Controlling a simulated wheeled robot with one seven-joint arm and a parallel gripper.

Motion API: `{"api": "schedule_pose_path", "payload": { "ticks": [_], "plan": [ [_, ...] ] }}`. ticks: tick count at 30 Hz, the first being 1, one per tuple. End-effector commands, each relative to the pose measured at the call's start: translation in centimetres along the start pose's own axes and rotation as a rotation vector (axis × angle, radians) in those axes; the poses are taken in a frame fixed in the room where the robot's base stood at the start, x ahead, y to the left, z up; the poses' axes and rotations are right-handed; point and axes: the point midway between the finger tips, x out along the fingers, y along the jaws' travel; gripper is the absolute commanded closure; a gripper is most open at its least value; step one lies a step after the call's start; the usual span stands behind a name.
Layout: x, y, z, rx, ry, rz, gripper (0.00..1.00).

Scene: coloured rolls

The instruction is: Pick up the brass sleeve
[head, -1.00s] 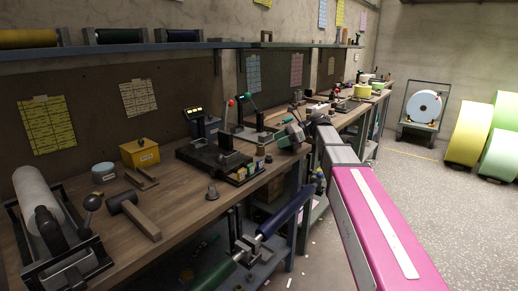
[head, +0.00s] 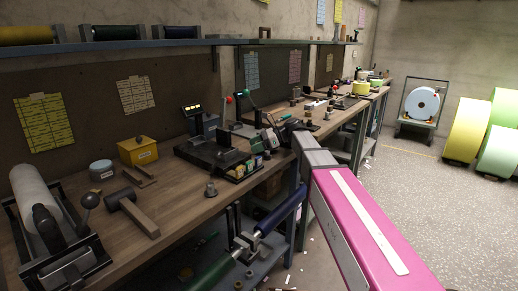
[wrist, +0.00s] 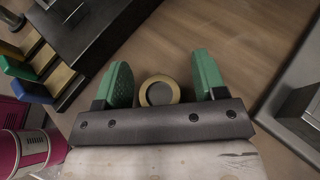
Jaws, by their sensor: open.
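The brass sleeve (wrist: 144,93) shows in the wrist view as a round, tan-gold ring with a dark grey centre, standing on the wooden bench top. My gripper (wrist: 161,75) is open, with one green finger to the left of the sleeve and one to its right. There is a gap on both sides, and nothing is held. In the head view my gripper (head: 269,139) is small, over the bench beyond the black press. I cannot make out the sleeve there; the gripper and arm may hide it.
The black press (head: 215,150), with a rack of coloured blocks (head: 244,170), stands close to my gripper; its dark body (wrist: 95,40) fills the wrist view's upper left. A grey metal piece (wrist: 300,95) lies at the right there. Bare wood (wrist: 215,30) shows beyond the fingers.

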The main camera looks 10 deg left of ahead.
Motion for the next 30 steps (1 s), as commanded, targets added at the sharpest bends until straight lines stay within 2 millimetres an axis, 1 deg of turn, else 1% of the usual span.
{"api": "schedule_pose_path", "payload": {
  "ticks": [6,7,8,9,12,20,23,26,30],
  "plan": [
    [0.2,0.0,0.0,0.000,0.000,-0.001,0.35],
    [0.2,0.0,0.0,0.000,0.000,-0.001,0.39],
    [0.2,0.0,0.0,0.000,0.000,-0.001,0.48],
    [0.2,0.0,0.0,0.000,0.000,-0.001,0.61],
    [0.2,0.0,0.0,0.000,0.000,-0.001,0.92],
    [0.2,0.0,0.0,0.000,0.000,-0.001,0.91],
    [0.1,0.0,0.3,-0.001,0.000,-0.001,0.91],
    [-0.3,0.0,1.2,-0.002,0.000,-0.001,0.91],
    [-1.1,-0.1,3.3,-0.002,0.000,-0.001,0.91]
  ]
}}
